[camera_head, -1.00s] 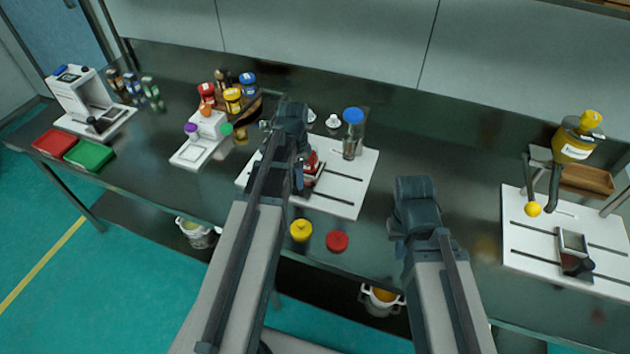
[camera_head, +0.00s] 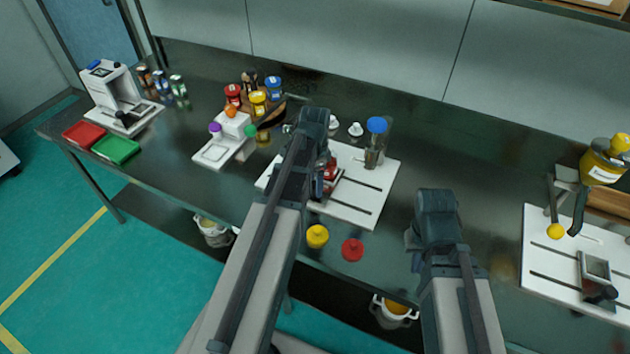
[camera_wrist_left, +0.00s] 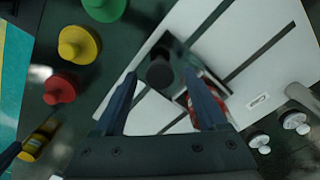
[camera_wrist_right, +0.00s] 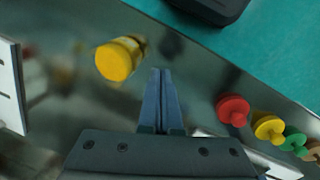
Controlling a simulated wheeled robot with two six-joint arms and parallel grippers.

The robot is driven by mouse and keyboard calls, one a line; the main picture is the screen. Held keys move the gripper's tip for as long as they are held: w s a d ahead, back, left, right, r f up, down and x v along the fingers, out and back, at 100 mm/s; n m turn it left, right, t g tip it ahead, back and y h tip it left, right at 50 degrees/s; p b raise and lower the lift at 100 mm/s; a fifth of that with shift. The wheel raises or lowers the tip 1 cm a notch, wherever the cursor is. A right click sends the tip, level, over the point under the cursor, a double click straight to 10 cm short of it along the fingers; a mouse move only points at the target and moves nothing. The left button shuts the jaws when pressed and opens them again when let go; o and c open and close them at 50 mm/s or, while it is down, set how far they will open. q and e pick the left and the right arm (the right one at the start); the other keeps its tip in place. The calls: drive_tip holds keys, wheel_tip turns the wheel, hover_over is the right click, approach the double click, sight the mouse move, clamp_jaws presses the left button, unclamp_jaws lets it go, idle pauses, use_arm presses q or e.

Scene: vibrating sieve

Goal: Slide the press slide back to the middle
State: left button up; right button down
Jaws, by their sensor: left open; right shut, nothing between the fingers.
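The press slide (camera_wrist_left: 178,52), a dark plate with a round black knob (camera_wrist_left: 160,74) and a red part behind it, sits on the slotted white board (camera_head: 352,204). In the head view my left arm partly covers it. My left gripper (camera_wrist_left: 160,80) is open. In the left wrist view its fingertips lie on either side of the knob; whether they touch it I cannot tell. My right gripper (camera_wrist_right: 161,72) is shut and empty over the dark bench, to the right of the white board in the head view.
A blue-capped bottle (camera_head: 376,142) stands at the board's back right. Yellow (camera_head: 317,236) and red (camera_head: 352,249) knobbed lids lie in front. A second slotted board (camera_head: 545,282) with a framed slide (camera_head: 594,264) is at the right.

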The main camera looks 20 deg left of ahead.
use_arm(q)
wheel_tip(320, 180, up, 14)
drive_tip(key=p, duration=1.3)
drive_tip(key=shift+f, duration=0.15)
drive_tip(key=s+d+n, duration=0.2)
drive_tip(key=s+d, duration=0.5)
drive_tip(key=d, duration=0.3)
drive_tip(key=s+d+n+y, duration=0.1)
drive_tip(key=s+d+n, duration=0.2)
drive_tip(key=s+d, duration=0.4)
drive_tip(key=d, duration=0.4)
drive_tip(key=shift+s+n, duration=0.3)
drive_tip(key=shift+s, duration=0.1)
drive_tip(key=shift+o, duration=0.2)
